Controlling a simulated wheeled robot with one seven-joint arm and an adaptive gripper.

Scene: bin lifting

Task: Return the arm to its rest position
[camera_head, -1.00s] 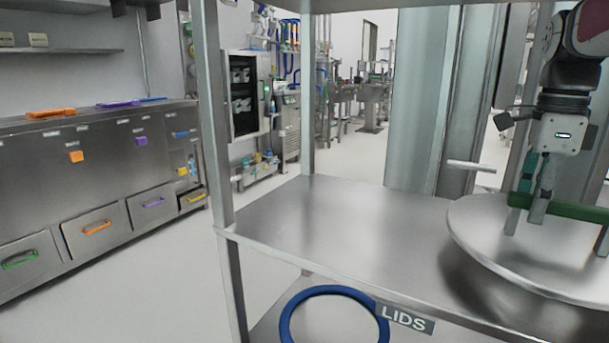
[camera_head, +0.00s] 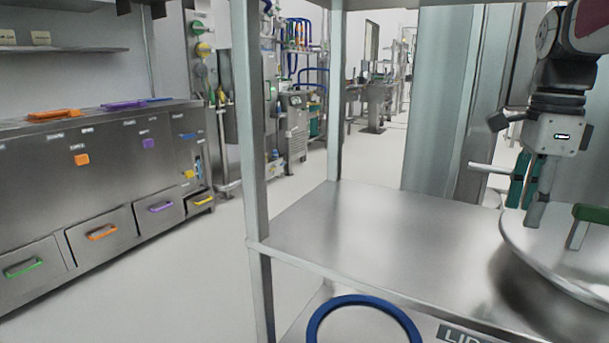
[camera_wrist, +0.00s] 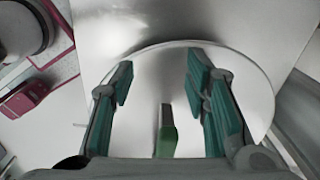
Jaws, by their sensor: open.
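My gripper (camera_head: 525,200) hangs from my arm at the right of the head view, fingers pointing down, with teal pads. It is open and holds nothing. It is just left of the green handle (camera_head: 590,213) of a round steel lid (camera_head: 515,240) on the steel shelf. In the wrist view, the spread fingers of my gripper (camera_wrist: 160,76) frame part of the lid (camera_wrist: 235,62), and the green handle (camera_wrist: 166,142) shows low between them. The handle looks clear of both fingers. The right part of the lid is cut off in the head view.
The steel shelf (camera_head: 370,225) has clear room left of the lid. Its upright post (camera_head: 250,150) stands in the middle left. A blue ring (camera_head: 330,306) lies below. A drawer cabinet (camera_head: 85,170) is at the left, with open floor (camera_head: 195,275) between.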

